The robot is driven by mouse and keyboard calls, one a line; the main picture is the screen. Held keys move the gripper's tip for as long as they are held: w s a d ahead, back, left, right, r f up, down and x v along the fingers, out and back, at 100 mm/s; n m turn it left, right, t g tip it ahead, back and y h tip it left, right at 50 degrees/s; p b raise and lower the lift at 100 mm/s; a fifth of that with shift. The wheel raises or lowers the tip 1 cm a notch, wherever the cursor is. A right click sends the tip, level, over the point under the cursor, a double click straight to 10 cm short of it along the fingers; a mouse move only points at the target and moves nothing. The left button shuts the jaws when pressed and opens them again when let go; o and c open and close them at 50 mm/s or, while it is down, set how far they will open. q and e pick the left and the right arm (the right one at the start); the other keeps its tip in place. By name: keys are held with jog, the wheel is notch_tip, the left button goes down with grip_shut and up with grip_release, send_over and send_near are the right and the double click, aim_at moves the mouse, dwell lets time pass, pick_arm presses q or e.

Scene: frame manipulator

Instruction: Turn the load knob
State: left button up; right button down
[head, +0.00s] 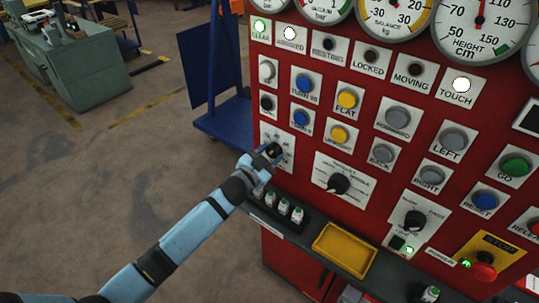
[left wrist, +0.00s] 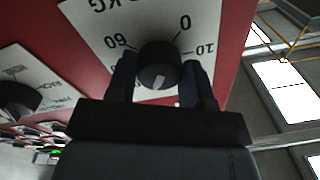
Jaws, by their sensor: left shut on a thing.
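The load knob (left wrist: 158,62) is a black round knob with a pale pointer mark, on a white plate (left wrist: 95,25) marked with 0, 10, 60 and KG. In the left wrist view the plate appears upside down, and the pointer mark faces down towards my gripper. My left gripper (left wrist: 160,85) is shut on the knob, one finger at each side. In the head view my left gripper (head: 268,158) reaches the knob's plate (head: 277,137) at the red panel's lower left and hides part of it. My right gripper does not show.
The red panel (head: 325,110) carries several buttons, lamps and gauges. Right of my gripper is another black selector knob (head: 339,184). Open floor (head: 110,180) lies to the left.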

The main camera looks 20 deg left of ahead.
pick_arm(q)
jog(key=m, duration=0.4)
jog(key=shift+a+m, duration=0.1)
jog(key=shift+m, duration=2.3)
jog(key=o, duration=0.9)
jog(key=shift+r, duration=0.1)
jog(key=b+v, duration=0.2)
jog(key=v, duration=1.1)
jog(key=shift+s+a, duration=0.3)
jog(key=shift+s, duration=0.1)
